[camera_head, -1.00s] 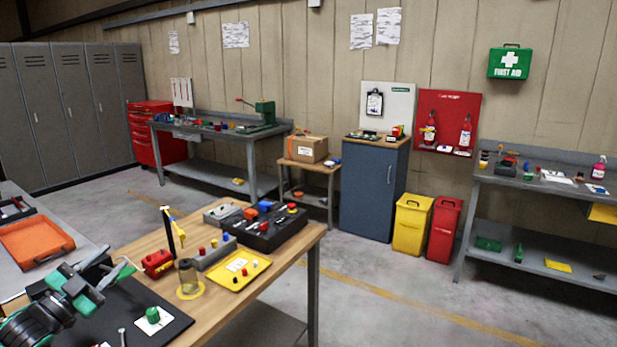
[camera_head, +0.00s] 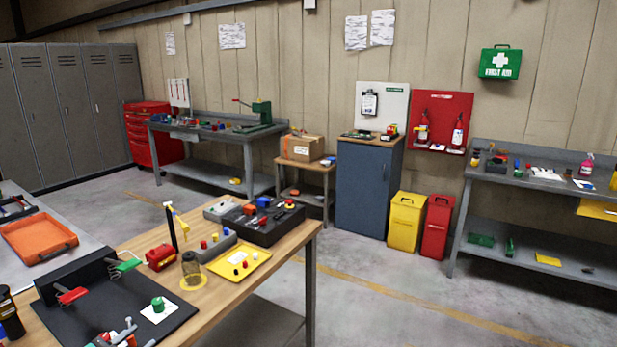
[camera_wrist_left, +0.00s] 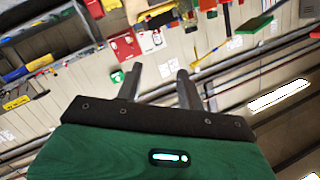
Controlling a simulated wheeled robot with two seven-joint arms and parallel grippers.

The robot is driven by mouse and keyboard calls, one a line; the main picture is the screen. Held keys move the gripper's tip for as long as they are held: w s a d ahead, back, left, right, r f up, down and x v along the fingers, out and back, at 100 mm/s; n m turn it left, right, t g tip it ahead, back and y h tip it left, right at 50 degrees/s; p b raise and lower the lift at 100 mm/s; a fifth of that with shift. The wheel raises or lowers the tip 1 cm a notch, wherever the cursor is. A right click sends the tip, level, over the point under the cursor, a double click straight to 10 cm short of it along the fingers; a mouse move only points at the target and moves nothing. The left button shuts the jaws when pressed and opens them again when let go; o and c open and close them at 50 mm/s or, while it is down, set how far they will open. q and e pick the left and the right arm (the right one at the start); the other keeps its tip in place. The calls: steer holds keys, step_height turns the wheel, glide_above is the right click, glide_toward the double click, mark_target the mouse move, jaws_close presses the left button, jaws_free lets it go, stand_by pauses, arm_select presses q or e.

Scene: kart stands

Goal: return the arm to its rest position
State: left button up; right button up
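My left gripper (camera_wrist_left: 160,72) shows in the left wrist view. Its two dark fingers stand apart with nothing between them, in front of a green housing. In that view it points toward the wall, with benches and the red board appearing tilted and distant. My right gripper is in neither view.
The wooden table (camera_head: 225,284) holds a black board (camera_head: 80,322) with red and green-handled tools, a yellow tray (camera_head: 240,262) and a dark toolbox (camera_head: 268,233). An orange tray (camera_head: 38,240) lies on the grey bench at left. Open floor lies to the right.

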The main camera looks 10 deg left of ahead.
arm_select(q)
steer(key=s+d+f+n+g+y, duration=0.1)
steer(key=s+d+f+n+g, duration=0.15)
steer(key=s+d+f, duration=0.45)
steer(key=s+d+f+n+g, duration=0.1)
steer(key=s+d+f+g, duration=0.3)
steer(key=s+d, duration=0.45)
steer(key=s+d+f+n+g, duration=0.25)
steer(key=s+d+g, duration=0.35)
steer(key=s+d, duration=0.3)
step_height(320, 180, down, 31)
steer(key=s+a+g, duration=0.1)
steer(key=a, duration=0.1)
steer(key=s+a+f+m+g+y, duration=0.1)
steer(key=s+a+f, duration=0.2)
steer(key=s+f, duration=1.6)
steer(key=shift+s+f, duration=0.35)
steer(key=shift+s, duration=0.05)
steer(key=shift+g, duration=0.25)
